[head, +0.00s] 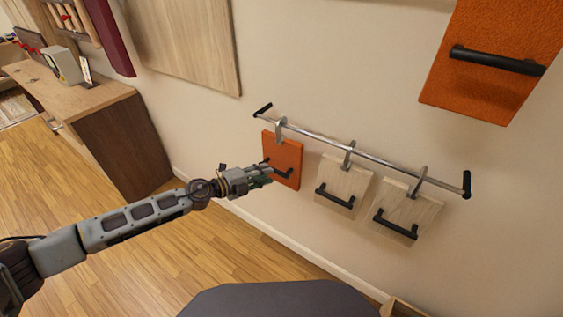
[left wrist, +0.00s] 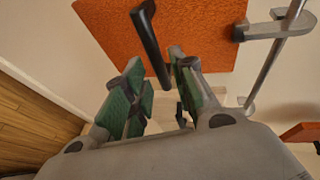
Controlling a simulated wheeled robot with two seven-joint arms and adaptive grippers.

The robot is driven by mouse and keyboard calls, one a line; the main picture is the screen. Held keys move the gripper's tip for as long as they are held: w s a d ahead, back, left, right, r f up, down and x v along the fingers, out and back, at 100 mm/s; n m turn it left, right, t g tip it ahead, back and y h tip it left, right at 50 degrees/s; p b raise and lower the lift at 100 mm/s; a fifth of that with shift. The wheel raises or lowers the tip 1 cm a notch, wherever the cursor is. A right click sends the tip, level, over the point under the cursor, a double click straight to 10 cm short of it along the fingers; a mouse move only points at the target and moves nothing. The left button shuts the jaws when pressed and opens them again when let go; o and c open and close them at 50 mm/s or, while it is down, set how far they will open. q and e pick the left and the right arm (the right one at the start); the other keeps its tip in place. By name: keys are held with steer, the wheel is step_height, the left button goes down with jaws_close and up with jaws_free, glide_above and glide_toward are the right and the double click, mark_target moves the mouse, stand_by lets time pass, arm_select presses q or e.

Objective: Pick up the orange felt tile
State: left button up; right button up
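The orange felt tile (head: 285,150) hangs by a hook from a metal wall rail (head: 330,143), leftmost on it. It has a black bar handle (head: 287,174) on its front. My left gripper (head: 264,175) is at the tile's left side, close to the handle, and hides part of it. In the left wrist view the tile (left wrist: 205,35) fills the upper middle. The black handle (left wrist: 150,42) reaches down towards the gap between the open, green-padded fingers (left wrist: 158,95). I see no grip on the handle. My right gripper is not in view.
Two pale wood tiles (head: 343,185) (head: 411,212) with black handles hang to the right on the same rail. A larger orange panel (head: 490,90) with a handle is on the wall at upper right. A wooden cabinet (head: 115,130) stands at left. The floor (head: 150,270) between is clear.

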mark_target(275, 169)
arm_select(q)
steer(key=shift+w+d, duration=0.1)
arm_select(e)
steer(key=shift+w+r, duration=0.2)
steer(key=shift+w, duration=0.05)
arm_select(q)
steer(key=shift+d, duration=0.1)
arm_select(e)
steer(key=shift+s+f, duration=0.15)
arm_select(q)
steer(key=shift+f+b+x, duration=0.1)
steer(key=shift+b+x, duration=0.25)
steer(key=shift+x, duration=0.95)
steer(key=shift+f+b+x, duration=0.15)
steer(key=shift+b+x, duration=0.2)
steer(key=shift+x, duration=0.9)
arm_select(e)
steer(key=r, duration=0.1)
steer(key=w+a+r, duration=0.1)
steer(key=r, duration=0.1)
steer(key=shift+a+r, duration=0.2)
arm_select(q)
jaws_close()
